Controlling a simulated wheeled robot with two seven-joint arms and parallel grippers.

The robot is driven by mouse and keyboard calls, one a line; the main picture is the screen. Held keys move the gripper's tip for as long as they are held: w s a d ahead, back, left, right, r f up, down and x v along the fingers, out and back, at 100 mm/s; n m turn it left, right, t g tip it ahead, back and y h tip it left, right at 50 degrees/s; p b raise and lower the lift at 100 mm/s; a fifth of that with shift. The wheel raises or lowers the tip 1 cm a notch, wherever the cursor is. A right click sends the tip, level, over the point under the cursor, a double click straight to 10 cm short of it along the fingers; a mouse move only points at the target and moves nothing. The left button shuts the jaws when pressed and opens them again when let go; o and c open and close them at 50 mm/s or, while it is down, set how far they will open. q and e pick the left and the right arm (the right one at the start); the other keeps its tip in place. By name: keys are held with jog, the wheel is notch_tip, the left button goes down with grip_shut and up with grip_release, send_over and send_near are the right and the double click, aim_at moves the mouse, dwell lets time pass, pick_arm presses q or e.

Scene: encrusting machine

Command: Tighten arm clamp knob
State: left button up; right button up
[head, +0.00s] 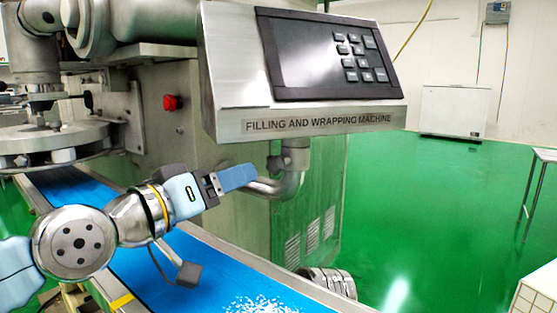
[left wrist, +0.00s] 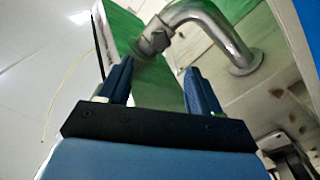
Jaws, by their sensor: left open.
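The curved metal support arm (head: 287,186) rises from the machine body to the underside of the control panel. A collar with a small dark piece, which looks like the clamp knob (head: 274,164), sits at its upper end, just under the panel. In the left wrist view the collar (left wrist: 155,42) shows beyond the fingertips. My left gripper (head: 243,177) is open and empty, its blue fingers pointing right toward the collar. In the left wrist view the fingers (left wrist: 160,82) stand apart with nothing between them. My right gripper is not in view.
The control panel (head: 325,58) hangs close above my left gripper. The blue conveyor belt (head: 205,262) runs below it, with white bits near the front. A red button (head: 171,102) is on the machine body. The green floor at right is largely clear.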

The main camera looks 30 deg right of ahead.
aim_at(272, 166)
pick_arm(q)
jog(key=p+x, duration=0.2)
jog(key=x, duration=0.8)
jog(key=shift+d+r+p, duration=0.1)
jog(key=shift+d+p, duration=0.25)
jog(key=shift+p, duration=0.05)
jog(key=shift+w+d, duration=0.25)
jog(key=shift+d, duration=0.25)
jog(key=c, duration=1)
jog(key=shift+f+m+b, duration=0.2)
jog(key=shift+m+b, duration=0.15)
jog(key=shift+m, duration=0.45)
jog(key=shift+c, duration=0.2)
jog(key=shift+m, duration=1.1)
jog(key=shift+r, duration=0.1)
